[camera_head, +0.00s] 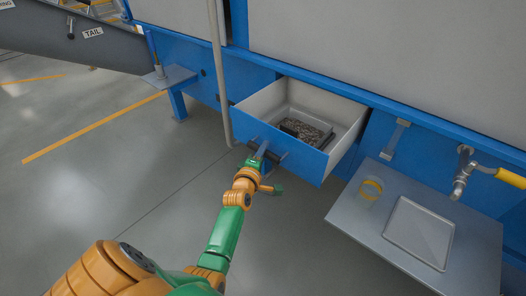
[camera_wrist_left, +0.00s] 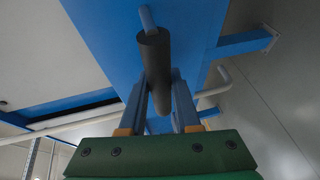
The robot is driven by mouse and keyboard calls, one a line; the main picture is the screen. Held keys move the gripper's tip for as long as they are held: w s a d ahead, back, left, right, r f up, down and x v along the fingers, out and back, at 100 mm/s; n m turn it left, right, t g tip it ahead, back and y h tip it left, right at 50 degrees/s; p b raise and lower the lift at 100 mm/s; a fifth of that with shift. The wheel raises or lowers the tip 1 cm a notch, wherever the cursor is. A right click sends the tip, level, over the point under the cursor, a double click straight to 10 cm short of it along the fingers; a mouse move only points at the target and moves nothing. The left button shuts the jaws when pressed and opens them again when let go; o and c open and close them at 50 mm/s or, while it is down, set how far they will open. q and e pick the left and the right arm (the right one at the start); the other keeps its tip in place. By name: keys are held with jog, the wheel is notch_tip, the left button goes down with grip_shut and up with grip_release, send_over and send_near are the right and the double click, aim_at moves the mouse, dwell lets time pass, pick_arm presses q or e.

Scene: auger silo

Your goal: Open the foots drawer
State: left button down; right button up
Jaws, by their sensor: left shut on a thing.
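The foots drawer (camera_head: 285,150), blue-fronted with pale inner walls, stands pulled out from the blue machine frame in the head view. Inside it lies a grey tray (camera_head: 303,127) with dark, grainy material. My left gripper (camera_head: 259,156) is at the drawer front, shut on its dark bar handle (camera_head: 277,156). In the left wrist view the two fingers (camera_wrist_left: 160,100) close around the dark cylindrical handle (camera_wrist_left: 155,58), with the blue drawer front (camera_wrist_left: 110,40) behind it. My right gripper is not in view.
A pale vertical pipe (camera_head: 220,80) stands left of the drawer. The floor at left is clear.

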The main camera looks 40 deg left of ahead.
pick_arm(q)
jog(key=c, duration=0.6)
grip_release()
jog(key=p+v, duration=0.2)
jog(key=v, duration=0.5)
jog(key=s+d+f+m+g+h, duration=0.2)
jog(key=s+d+f+m, duration=0.15)
jog(key=f, duration=0.35)
jog(key=s+d+f+m+g+h, duration=0.1)
jog(key=s+d+f+m+g, duration=0.2)
jog(key=f, duration=0.5)
jog(key=s+d+f+m+g+h, duration=0.1)
jog(key=s+d+f+m+h, duration=0.15)
jog(key=d+f+m, duration=0.35)
jog(key=s+f+m+g, duration=0.45)
jog(key=s+f, duration=0.45)
jog(key=s, duration=0.3)
jog(key=s+f+m+g, duration=0.4)
jog(key=s+m, duration=0.2)
jog(key=s, duration=0.9)
jog(key=shift+y, duration=0.25)
jog(key=r+p, duration=1.5)
jog(key=shift+s+a+r+p, duration=0.1)
jog(key=shift+a+r+p, duration=0.05)
jog(key=shift+a+p, duration=0.25)
